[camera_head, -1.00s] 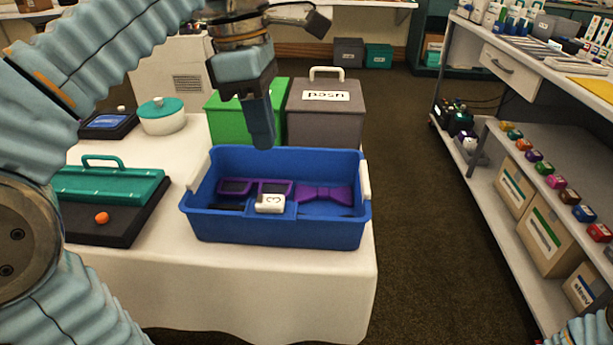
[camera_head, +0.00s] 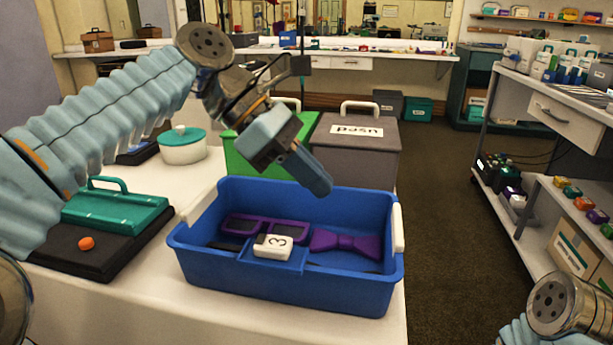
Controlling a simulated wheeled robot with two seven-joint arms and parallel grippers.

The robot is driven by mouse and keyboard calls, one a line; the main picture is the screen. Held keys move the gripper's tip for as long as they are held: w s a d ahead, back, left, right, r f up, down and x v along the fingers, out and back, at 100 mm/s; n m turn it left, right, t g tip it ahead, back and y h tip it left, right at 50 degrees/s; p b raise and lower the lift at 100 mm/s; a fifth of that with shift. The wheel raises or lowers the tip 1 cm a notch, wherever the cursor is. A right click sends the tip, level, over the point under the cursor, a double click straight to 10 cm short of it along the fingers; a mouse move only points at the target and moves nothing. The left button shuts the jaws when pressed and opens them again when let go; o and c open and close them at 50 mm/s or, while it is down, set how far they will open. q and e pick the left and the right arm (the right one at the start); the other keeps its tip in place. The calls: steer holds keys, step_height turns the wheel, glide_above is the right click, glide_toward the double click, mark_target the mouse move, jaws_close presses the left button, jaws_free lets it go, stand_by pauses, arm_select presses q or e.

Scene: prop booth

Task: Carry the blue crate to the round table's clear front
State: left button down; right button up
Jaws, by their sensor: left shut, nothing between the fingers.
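The blue crate (camera_head: 290,291) sits on a white-clothed table (camera_head: 100,294) in front of me. It has white handles (camera_head: 398,228) at its ends. Inside lie purple glasses (camera_head: 238,225), a purple bow tie (camera_head: 346,244) and a white tag marked 3 (camera_head: 273,247) on the front inner side. My left gripper (camera_head: 322,187) is shut and empty, slanting down to the right over the crate's back rim. I cannot tell whether it touches the rim. A link of my right arm shows at bottom right; its gripper is out of view. I see no table that is clearly round.
A green box (camera_head: 238,160) and a grey box with a label (camera_head: 352,155) stand right behind the crate. A black tray with a teal lid (camera_head: 115,212) and a teal-lidded pot (camera_head: 182,146) stand at left. Open carpet (camera_head: 445,230) lies between table and right shelves (camera_head: 560,130).

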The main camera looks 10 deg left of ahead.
mark_target(394, 224)
arm_select(q)
steer(key=d+f, duration=0.1)
steer(key=d, duration=0.1)
steer(key=d+f+b, duration=0.1)
steer(key=d+f, duration=0.1)
steer(key=d, duration=0.1)
steer(key=d+f, duration=0.1)
steer(key=d, duration=0.1)
steer(key=shift+s+d+f+b, duration=0.15)
steer(key=shift+d+f+b, duration=0.05)
steer(key=shift+d+b, duration=0.15)
steer(key=shift+d, duration=0.35)
steer(key=shift+r, duration=0.1)
steer(key=shift+d+r+p, duration=0.15)
steer(key=shift+d+p, duration=0.25)
steer(key=shift+p, duration=0.05)
steer(key=d+p, duration=0.6)
steer(key=d, duration=0.4)
steer(key=shift+s+f, duration=0.2)
steer(key=shift+f, duration=0.05)
